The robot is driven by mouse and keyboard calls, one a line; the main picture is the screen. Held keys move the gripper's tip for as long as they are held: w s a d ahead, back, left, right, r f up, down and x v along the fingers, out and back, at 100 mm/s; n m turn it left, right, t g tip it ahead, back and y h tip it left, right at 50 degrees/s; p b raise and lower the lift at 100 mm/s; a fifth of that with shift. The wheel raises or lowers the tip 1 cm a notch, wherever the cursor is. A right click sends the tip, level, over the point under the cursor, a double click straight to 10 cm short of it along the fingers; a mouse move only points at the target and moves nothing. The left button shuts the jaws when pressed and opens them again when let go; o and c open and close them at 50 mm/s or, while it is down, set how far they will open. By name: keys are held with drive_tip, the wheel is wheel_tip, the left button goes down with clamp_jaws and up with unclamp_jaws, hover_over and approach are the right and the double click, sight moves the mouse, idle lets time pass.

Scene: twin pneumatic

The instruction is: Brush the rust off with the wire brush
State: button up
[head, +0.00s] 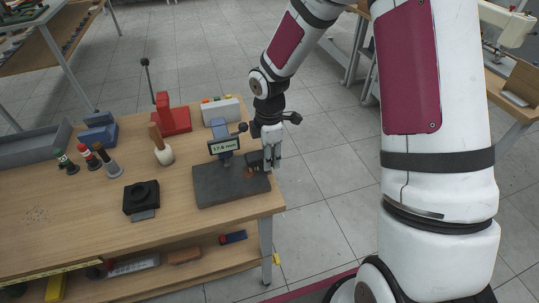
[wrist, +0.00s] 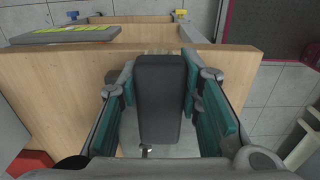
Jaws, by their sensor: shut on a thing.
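My gripper (head: 268,160) is at the right end of the wooden bench, over the right edge of a dark grey slab (head: 215,190). It is shut on a dark grey block (wrist: 158,100), which lies between the teal finger pads in the wrist view. In the head view a small dark piece shows beside the fingers, with a brownish patch below it; I cannot tell whether it is the same thing. I cannot make out bristles or rust, nor surely identify the wire brush. Whether the block touches the slab cannot be told.
The bench's front left is mostly clear. A lower shelf (head: 205,262) holds more items.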

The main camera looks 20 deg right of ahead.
drive_tip(key=shift+f, duration=0.4)
idle(0.4)
drive_tip(key=shift+w, duration=0.15)
drive_tip(key=shift+w+r, duration=0.1)
drive_tip(key=shift+w, duration=0.55)
drive_tip(key=shift+s+p, duration=0.45)
drive_tip(key=shift+s, duration=1.15)
drive_tip(key=shift+w+b, duration=0.4)
drive_tip(key=shift+w, duration=1.15)
drive_tip(key=shift+s+p, duration=0.85)
drive_tip(key=shift+s, duration=0.65)
drive_tip(key=shift+w, duration=0.1)
